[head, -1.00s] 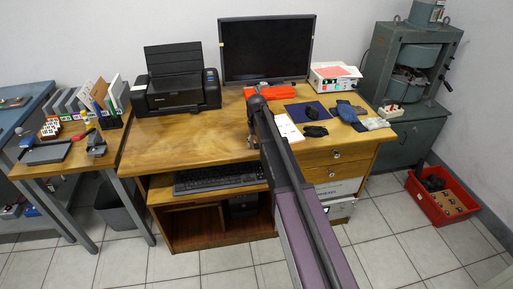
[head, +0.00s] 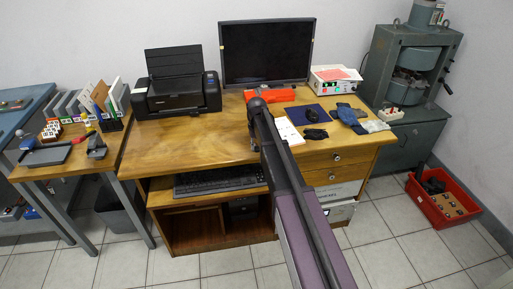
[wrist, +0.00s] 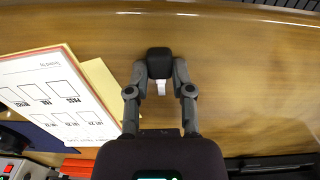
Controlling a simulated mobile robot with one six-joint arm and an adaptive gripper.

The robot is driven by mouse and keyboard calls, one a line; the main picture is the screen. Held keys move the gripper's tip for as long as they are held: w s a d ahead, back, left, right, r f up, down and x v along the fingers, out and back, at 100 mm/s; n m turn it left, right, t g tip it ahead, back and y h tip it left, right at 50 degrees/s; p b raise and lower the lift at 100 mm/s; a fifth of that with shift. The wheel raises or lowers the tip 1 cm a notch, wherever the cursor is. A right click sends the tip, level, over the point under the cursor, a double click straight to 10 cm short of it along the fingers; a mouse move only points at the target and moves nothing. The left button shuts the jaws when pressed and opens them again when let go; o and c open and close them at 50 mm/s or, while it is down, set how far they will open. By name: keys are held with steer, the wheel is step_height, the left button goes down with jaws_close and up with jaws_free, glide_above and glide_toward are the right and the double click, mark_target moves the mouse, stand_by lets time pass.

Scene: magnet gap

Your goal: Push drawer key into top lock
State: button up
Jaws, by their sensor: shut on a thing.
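In the head view my arm covers most of the gripper (head: 252,140), which is near the desk's front edge. The top drawer (head: 318,160) is at the desk's right side, with a small round silver lock or knob (head: 336,157) on its front. The gripper is left of this drawer and apart from it.
A paper sheet (wrist: 65,100) lies beside the gripper in the wrist view. A keyboard (head: 220,181) sits on the shelf under the desk top. A monitor (head: 267,52), printer (head: 178,85) and dark blue mat (head: 297,114) stand or lie on the desk. The desk's left half is mostly clear.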

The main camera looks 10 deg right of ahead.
mark_target(257, 147)
steer(key=shift+r, duration=0.2)
step_height(257, 147, up, 3)
steer(key=p, duration=0.3)
steer(key=shift+s+r+p, duration=0.15)
steer(key=shift+r+p, duration=0.2)
steer(key=shift+p, duration=0.15)
steer(key=s+d, duration=0.2)
steer(key=s, duration=0.5)
steer(key=s+d, duration=0.3)
steer(key=s, duration=0.4)
steer(key=shift+s+r+p, duration=0.4)
steer(key=shift+r+p, duration=0.05)
steer(key=shift+s+d, duration=0.1)
